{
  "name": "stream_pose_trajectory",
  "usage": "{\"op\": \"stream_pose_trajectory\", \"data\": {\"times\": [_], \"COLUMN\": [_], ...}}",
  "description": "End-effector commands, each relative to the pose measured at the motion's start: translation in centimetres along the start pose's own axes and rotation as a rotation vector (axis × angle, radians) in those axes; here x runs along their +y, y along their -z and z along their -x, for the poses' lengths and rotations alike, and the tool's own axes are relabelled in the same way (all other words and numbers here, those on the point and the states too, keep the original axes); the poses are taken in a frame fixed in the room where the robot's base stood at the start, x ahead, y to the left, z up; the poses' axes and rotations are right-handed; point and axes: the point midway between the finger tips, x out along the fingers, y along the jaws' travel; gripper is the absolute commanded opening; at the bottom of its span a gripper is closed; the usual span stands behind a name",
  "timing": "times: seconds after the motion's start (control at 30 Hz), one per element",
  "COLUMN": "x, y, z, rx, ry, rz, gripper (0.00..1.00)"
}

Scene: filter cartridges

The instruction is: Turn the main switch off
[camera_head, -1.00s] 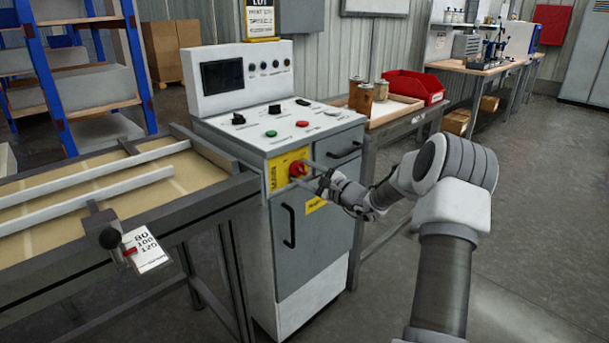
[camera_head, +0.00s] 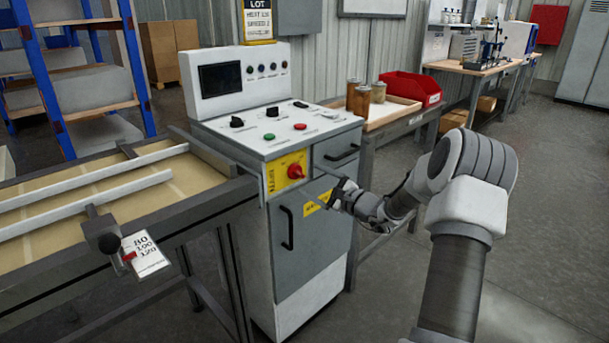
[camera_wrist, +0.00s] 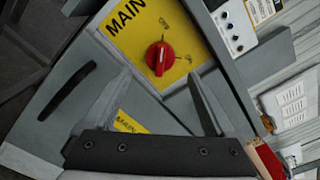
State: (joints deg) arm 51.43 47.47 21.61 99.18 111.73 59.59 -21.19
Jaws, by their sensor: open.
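The main switch is a red rotary knob (camera_head: 295,171) on a yellow plate (camera_head: 279,177) on the front of the grey control cabinet.
The cabinet door has a black handle (camera_head: 288,227). A conveyor table (camera_head: 95,262) stands at the left. A side bench (camera_head: 395,121) holds several brown jars (camera_head: 362,101) and a red bin (camera_head: 412,88). The floor to the right is mostly clear.

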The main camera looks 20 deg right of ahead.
Motion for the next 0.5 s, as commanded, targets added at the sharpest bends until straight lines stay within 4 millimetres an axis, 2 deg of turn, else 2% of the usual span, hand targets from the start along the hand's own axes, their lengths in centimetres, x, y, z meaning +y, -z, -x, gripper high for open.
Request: {"op": "stream_pose_trajectory", "data": {"times": [0.03, 0.3, 0.5], "x": [-0.3, -0.2, -0.1], "y": [-0.2, -0.1, -0.1], "z": [1.5, 8.0, 11.3], "rx": [0.003, 0.003, 0.001], "ry": [0.001, 0.002, 0.002], "rz": [-0.002, -0.001, -0.001], "gripper": [0.9, 0.9, 0.9]}}
